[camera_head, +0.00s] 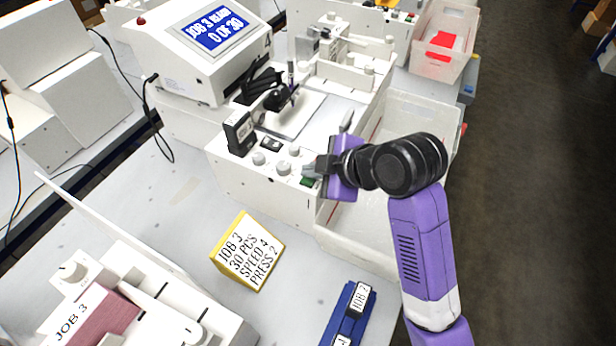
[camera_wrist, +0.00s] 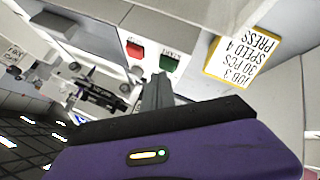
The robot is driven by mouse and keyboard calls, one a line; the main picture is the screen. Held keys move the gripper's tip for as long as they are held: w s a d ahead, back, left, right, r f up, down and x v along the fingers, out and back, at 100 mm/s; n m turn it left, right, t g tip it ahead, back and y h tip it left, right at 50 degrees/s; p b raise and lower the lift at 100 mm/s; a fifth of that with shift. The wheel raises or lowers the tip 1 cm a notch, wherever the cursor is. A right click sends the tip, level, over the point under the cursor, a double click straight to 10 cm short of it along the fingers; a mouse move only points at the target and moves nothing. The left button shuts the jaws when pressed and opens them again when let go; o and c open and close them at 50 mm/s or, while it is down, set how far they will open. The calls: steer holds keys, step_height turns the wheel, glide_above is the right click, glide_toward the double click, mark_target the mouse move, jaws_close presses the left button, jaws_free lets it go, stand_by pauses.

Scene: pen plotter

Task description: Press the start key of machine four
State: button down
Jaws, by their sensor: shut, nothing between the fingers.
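The machine (camera_head: 265,185) has a white body, and its screen (camera_head: 213,30) reads JOB 3 and 0 OF 30. A 4 is marked on the screen housing's side. The green start key (camera_head: 307,182) is on the machine's front, partly behind my gripper (camera_head: 308,171). In the wrist view the green key (camera_wrist: 170,63) is labelled START, beside a red key (camera_wrist: 135,50). My gripper (camera_wrist: 160,77) is shut and empty, its tips close to the green key and pointing between the two keys. I cannot tell if they touch it.
A yellow-edged card (camera_head: 247,252) reading JOB 3, 30 PCS, SPEED 4, PRESS 2 stands on the table. Knobs (camera_head: 283,168) sit left of the keys. A clear bin (camera_head: 345,235) is beside the machine. A blue rack (camera_head: 345,318) is at the front. Another machine (camera_head: 130,300) is at lower left.

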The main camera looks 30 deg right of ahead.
mark_target(312, 181)
steer(key=shift+f, duration=0.45)
stand_by(0.7)
steer(key=shift+r, duration=0.1)
steer(key=shift+r+p, duration=0.7)
steer(key=shift+r, duration=0.1)
step_height(312, 181, up, 5)
steer(key=p, duration=0.4)
steer(key=shift+p, duration=0.4)
stand_by(0.7)
